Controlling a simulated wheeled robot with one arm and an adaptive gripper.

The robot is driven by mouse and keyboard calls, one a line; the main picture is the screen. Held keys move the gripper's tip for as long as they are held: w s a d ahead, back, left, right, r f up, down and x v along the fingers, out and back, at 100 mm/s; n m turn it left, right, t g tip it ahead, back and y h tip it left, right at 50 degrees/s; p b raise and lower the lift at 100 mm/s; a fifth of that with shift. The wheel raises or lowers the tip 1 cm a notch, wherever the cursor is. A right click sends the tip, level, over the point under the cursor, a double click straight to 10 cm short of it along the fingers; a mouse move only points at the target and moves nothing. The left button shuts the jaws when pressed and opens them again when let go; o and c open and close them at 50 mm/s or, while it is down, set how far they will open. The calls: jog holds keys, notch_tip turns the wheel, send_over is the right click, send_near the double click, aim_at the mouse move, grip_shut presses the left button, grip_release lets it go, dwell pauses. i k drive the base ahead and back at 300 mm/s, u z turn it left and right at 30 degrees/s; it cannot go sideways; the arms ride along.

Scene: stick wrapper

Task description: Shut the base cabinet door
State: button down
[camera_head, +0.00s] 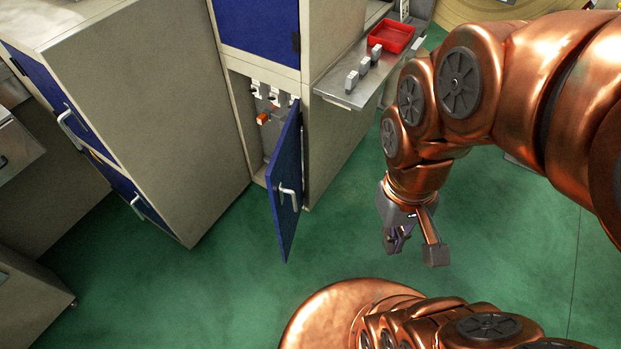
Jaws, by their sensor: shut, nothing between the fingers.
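The blue base cabinet door (287,170) stands open, swung out from the right side of its opening in the lower part of the beige cabinet (325,140). Its pale handle (289,194) shows on the face turned toward the camera. Inside the opening, grey fittings and an orange part (263,119) show, partly hidden by the door. My gripper (413,242) is shut and empty, to the right of the door and apart from it, over the green floor.
A metal shelf (345,85) with several small grey blocks and a red tray (391,36) juts from the cabinet's right side. Another beige cabinet with blue fronts (160,110) stands at left. Green floor (340,225) is clear between door and gripper.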

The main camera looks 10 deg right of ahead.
aim_at(283, 173)
jog(key=i, duration=0.85)
jog(key=z, duration=1.25)
jog(key=k, duration=1.25)
jog(key=u, duration=1.8)
